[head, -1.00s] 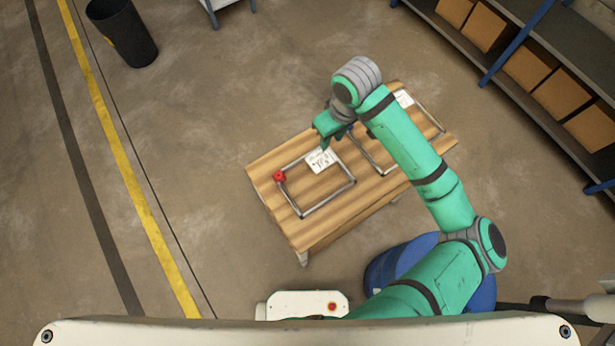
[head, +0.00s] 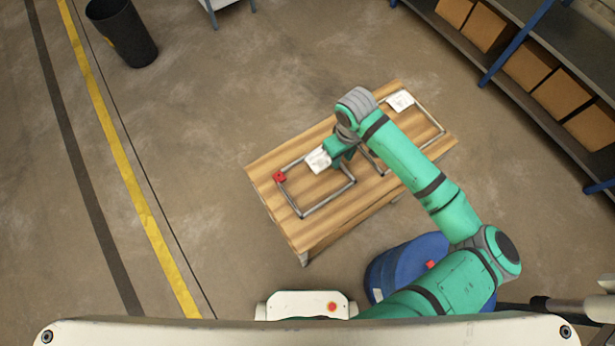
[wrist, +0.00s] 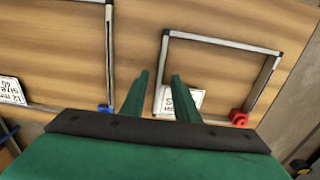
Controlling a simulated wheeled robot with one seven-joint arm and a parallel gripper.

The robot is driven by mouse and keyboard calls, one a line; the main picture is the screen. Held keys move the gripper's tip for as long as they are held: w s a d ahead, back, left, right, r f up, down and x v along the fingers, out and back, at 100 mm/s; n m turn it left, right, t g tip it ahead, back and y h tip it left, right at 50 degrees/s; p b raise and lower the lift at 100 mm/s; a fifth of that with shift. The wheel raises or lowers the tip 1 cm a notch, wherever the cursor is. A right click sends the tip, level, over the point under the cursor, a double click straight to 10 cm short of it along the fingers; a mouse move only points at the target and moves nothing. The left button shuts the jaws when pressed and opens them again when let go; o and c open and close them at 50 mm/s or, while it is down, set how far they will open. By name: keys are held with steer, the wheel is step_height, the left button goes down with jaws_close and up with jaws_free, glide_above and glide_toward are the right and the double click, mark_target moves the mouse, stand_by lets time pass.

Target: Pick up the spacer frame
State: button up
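Two grey rectangular spacer frames lie flat on a wooden table. The left frame (head: 328,198) has a red block (head: 280,177) at one corner and a white label card (head: 317,160) at its far side. In the wrist view this frame (wrist: 225,43) is right of centre, with its red block (wrist: 238,118) and partly hidden card (wrist: 190,98). The other frame (head: 431,116) lies to the right with its own card (head: 400,101). A blue corner piece shows on it in the wrist view. My gripper (wrist: 159,76) is open and empty, over the left frame's near-card corner area; height is unclear.
The wooden table (head: 300,235) stands on open concrete floor. A blue barrel (head: 400,262) is close to its near side, under my arm. A shelf with cardboard boxes (head: 530,67) is at upper right, a black bin (head: 122,33) at upper left.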

steer(key=shift+f, duration=0.9)
jaws_close()
steer(key=shift+r, duration=0.1)
